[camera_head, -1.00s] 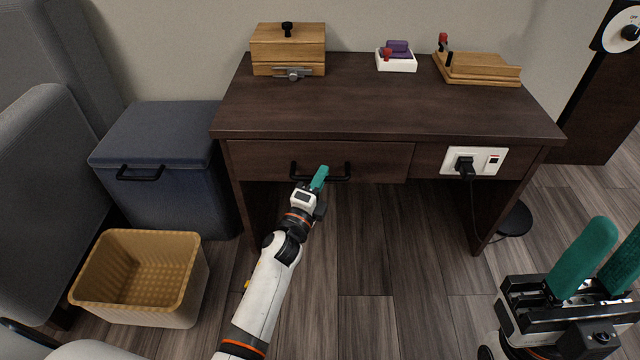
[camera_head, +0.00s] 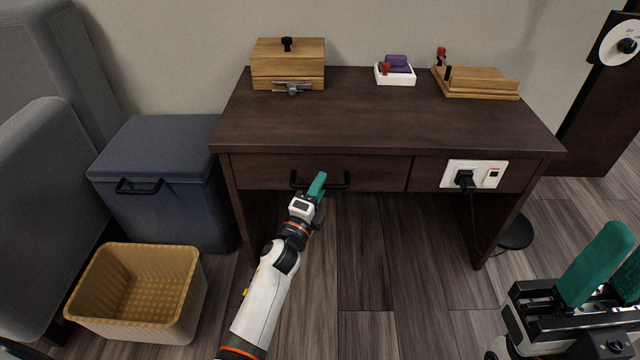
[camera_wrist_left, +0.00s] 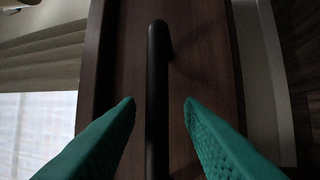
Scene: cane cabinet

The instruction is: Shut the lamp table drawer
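The lamp table (camera_head: 380,118) is dark brown, and its drawer (camera_head: 380,174) looks nearly flush with the front; any small gap is hard to tell. The drawer has a black bar handle (camera_head: 337,187). My left gripper (camera_head: 317,185) is at the handle, with green fingers in front of it. In the left wrist view the fingers are apart, one on each side of the handle bar (camera_wrist_left: 157,100), with visible gaps on both sides. My right gripper (camera_head: 607,268) is at the lower right, open and empty, away from the table.
A yellow basket (camera_head: 135,290) and a blue chest (camera_head: 160,180) stand left of the table. A wooden box (camera_head: 288,65), a white tray (camera_head: 395,79) and a wooden stand (camera_head: 475,82) are on top. A plug sits in the wall plate (camera_head: 478,174) on the right front.

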